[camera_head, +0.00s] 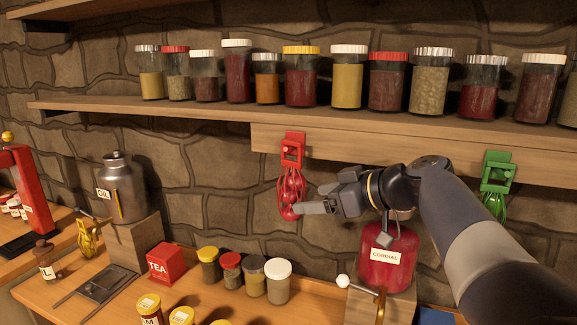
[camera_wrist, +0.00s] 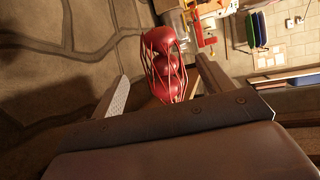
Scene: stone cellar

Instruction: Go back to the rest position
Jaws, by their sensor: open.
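My gripper (camera_head: 322,200) is open, its fingers pointing left along the wall, beside the lower end of a hanging red net of red balls (camera_head: 290,190). The net hangs from a red holder (camera_head: 292,146) on the wooden rail under the shelf. In the wrist view the net of balls (camera_wrist: 165,62) shows beyond and between the spread fingers of my gripper (camera_wrist: 163,88). I cannot tell whether a finger touches it. The gripper holds nothing that I can see.
A red CORDIAL jar (camera_head: 388,262) stands below my wrist. Spice jars (camera_head: 347,80) line the shelf (camera_head: 190,108) above.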

